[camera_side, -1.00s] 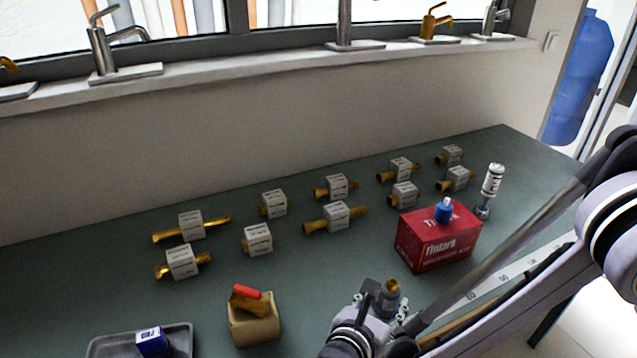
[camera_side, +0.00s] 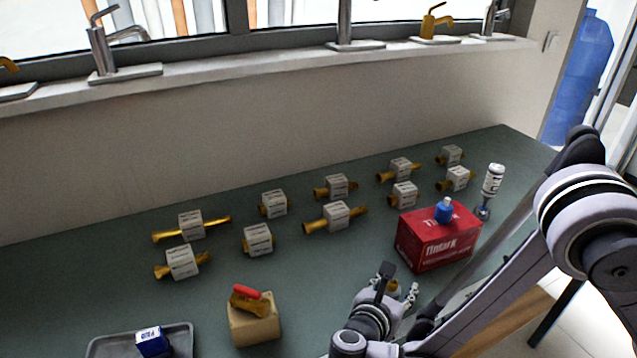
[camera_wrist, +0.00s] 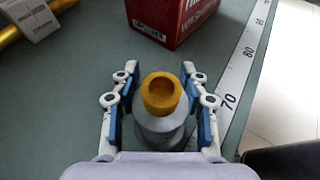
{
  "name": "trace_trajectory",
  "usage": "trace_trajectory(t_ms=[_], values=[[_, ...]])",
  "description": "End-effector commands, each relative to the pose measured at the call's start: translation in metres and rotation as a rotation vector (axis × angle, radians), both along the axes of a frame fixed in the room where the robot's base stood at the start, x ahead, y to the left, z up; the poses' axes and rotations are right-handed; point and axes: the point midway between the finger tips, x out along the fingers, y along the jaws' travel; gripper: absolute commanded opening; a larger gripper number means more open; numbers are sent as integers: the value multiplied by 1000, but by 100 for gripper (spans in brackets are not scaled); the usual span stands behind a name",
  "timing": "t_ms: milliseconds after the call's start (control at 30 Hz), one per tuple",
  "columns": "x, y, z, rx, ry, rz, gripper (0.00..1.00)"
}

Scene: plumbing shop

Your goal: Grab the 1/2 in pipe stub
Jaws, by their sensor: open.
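A short brass pipe stub (camera_wrist: 162,92) stands upright, open end up, in a round grey holder (camera_wrist: 160,132) in the wrist view. My gripper (camera_wrist: 160,84) is open, with one blue-padded finger on each side of the stub and visible gaps between. In the side view the brass top (camera_side: 393,286) shows between the fingers of my gripper (camera_side: 397,282), and the holder is mostly hidden behind it. I see no readable size mark on the stub. Several brass pieces with white label blocks, such as one (camera_side: 336,216), lie farther back; their labels are too small to read.
A red box (camera_side: 436,241) with a blue cap piece (camera_side: 444,211) on it stands just behind my gripper. A tan block (camera_side: 254,327) with a red-handled item and a grey tray (camera_side: 184,335) are left. A ruler (camera_wrist: 244,62) lies right.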

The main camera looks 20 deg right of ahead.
Motion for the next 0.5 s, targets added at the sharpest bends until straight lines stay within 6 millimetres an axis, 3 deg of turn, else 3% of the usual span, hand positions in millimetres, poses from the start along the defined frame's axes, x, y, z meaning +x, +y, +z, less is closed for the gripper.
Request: trace_trajectory(t_ms=[33,133,167,500], values=[[0,0,0,0,0,0,33],[0,0,0,0,0,0,4],[0,0,0,0,0,0,0],[0,0,1,-1,-2,0,0]])
